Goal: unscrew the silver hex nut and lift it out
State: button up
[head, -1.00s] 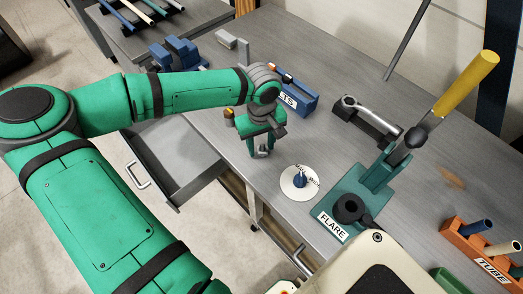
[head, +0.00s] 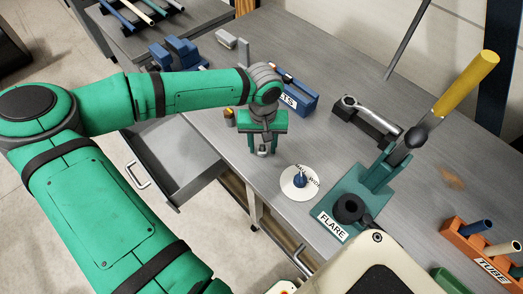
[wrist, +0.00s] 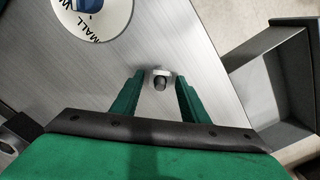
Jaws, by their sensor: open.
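The silver hex nut (wrist: 152,73) shows in the wrist view between and slightly beyond my fingertips, with a dark round stub (wrist: 160,85) at its middle. My gripper (wrist: 157,88) is open, one green finger to each side of the nut, with gaps that look clear of it. In the head view my gripper (head: 263,147) points down over the bench's front part, and a small silver piece shows between its fingers. The height of the fingertips relative to the nut is hard to tell.
A white disc (head: 290,185) with a blue piece lies just right of my gripper. The green FLARE press (head: 345,196) with a yellow lever stands farther right. A blue bolts bin (head: 298,100) is behind. An open drawer (head: 190,180) juts out at the front left.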

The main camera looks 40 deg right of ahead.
jog(key=c, duration=0.9)
jog(key=shift+o, duration=0.2)
jog(key=n, duration=1.2)
jog(key=shift+n, duration=0.8)
jog(key=n, duration=0.7)
jog(key=shift+n, duration=0.4)
jog(key=shift+r+n, duration=0.1)
jog(key=shift+n, duration=1.3)
